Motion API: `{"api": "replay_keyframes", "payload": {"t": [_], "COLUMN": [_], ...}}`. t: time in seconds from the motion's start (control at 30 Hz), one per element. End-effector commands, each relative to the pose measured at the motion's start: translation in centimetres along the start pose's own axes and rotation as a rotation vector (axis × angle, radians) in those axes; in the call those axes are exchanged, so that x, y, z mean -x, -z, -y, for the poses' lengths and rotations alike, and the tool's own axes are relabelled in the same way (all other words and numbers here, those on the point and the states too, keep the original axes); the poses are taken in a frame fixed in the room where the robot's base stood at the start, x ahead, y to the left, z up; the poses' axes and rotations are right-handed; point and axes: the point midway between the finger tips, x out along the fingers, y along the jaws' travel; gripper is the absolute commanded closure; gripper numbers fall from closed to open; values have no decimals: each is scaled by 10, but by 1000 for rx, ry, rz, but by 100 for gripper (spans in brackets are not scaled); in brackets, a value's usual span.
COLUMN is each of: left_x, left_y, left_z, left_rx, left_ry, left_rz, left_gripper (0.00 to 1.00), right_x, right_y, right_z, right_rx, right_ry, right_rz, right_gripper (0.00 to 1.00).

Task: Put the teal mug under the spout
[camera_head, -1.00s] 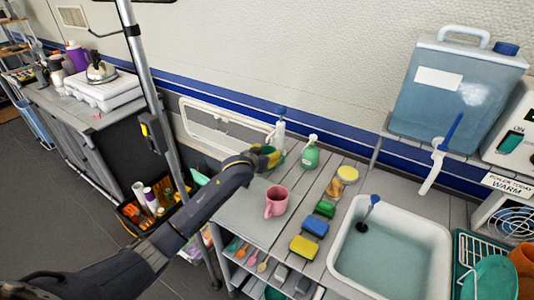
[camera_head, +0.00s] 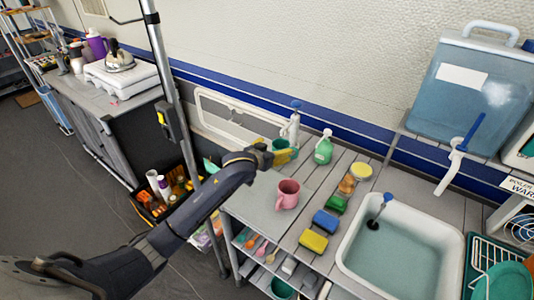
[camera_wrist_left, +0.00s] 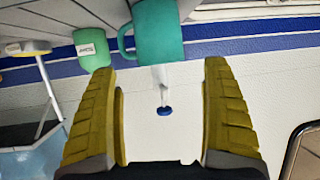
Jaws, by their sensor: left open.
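The teal mug (camera_head: 279,145) stands at the back left of the grey counter, partly hidden by my left gripper in the head view. My left gripper (camera_head: 287,155), with yellow fingers, is close to it. In the left wrist view, the teal mug (camera_wrist_left: 158,34) is beyond the fingertips, its handle on the left side. The left gripper (camera_wrist_left: 162,72) is open and nothing is between its fingers. The white spout (camera_head: 450,170) with a blue lever is on the blue water container (camera_head: 465,95) at the right. My right gripper is not in view.
A white bottle with a blue top (camera_head: 293,125) and a green soap bottle (camera_head: 323,150) stand by the mug. A pink mug (camera_head: 288,193), sponges (camera_head: 325,222) and the sink rim (camera_head: 350,262) are nearer. A metal pole (camera_head: 174,90) rises at left.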

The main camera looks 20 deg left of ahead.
Motion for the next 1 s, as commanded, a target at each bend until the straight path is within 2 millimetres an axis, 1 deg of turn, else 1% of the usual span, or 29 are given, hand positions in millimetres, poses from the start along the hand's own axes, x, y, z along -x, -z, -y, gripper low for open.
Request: {"api": "replay_keyframes", "payload": {"t": [0.03,0.2,0.4,0.6,1.0], "left_x": [9,32,50,57,57], "left_y": [0,0,0,0,0], "left_z": [0,0,0,0,0], "left_rx": [0,-2,0,-1,-1], "left_ry": [-1,0,0,1,1], "left_rz": [-1,0,0,0,0], "left_gripper": [18,18,18,18,18], "right_x": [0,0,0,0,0], "right_y": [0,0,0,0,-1], "right_z": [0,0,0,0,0], "right_rx": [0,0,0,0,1], "right_ry": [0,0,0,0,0], "right_rz": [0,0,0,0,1], "right_gripper": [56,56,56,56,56]}}
